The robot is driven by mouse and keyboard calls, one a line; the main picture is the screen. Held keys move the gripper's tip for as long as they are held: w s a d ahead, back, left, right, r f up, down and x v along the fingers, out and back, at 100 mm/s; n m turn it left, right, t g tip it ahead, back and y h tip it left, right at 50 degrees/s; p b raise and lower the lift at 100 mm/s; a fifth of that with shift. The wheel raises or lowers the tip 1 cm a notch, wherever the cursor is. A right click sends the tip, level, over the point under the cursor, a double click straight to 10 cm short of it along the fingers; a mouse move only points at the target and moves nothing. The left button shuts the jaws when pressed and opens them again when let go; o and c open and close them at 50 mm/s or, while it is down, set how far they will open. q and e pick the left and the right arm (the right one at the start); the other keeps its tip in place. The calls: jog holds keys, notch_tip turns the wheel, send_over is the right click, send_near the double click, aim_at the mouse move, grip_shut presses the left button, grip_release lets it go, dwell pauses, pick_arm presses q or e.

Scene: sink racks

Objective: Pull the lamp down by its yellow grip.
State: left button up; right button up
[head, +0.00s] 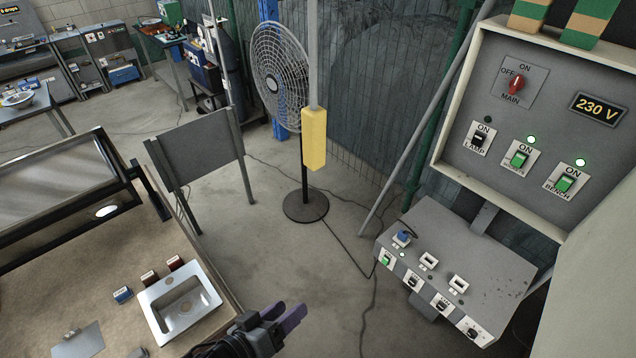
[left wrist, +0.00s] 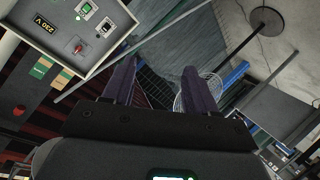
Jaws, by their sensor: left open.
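The yellow grip (head: 314,138) is an upright block at the lower end of a thin grey rod (head: 313,50) that comes down from the top edge of the head view. The lamp itself is out of view above. My left gripper (head: 292,309) is at the bottom of the head view, below the grip in the picture and clearly apart from it. Its two purple fingers are spread and empty, which also shows in the left wrist view (left wrist: 156,75). I cannot make out the grip in the left wrist view. My right gripper is not in view.
A standing fan (head: 280,75) is behind the grip. A switch panel (head: 545,110) and a grey socket box (head: 450,280) stand at the right. A bench with a metal sink (head: 205,292) is at the lower left, and a grey board (head: 203,148) stands beyond it.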

pick_arm(q)
jog(key=w+d+r+m+h, duration=0.2)
jog(key=w+r+m, duration=0.15)
jog(key=r, duration=0.25)
jog(key=m+t+h+b, duration=0.2)
jog(key=m+h+b, duration=0.1)
jog(key=m, duration=0.3)
send_near(322, 126)
jog(key=w, duration=0.2)
jog(key=x, duration=0.2)
jog(key=p+x, duration=0.1)
jog(key=x, duration=0.2)
jog(key=f+p+x, duration=0.1)
jog(key=x, duration=0.2)
jog(key=shift+w+d, duration=0.1)
jog(key=shift+w+d+f, duration=0.2)
jog(key=shift+w+d, duration=0.4)
jog(key=shift+d, duration=0.15)
grip_shut()
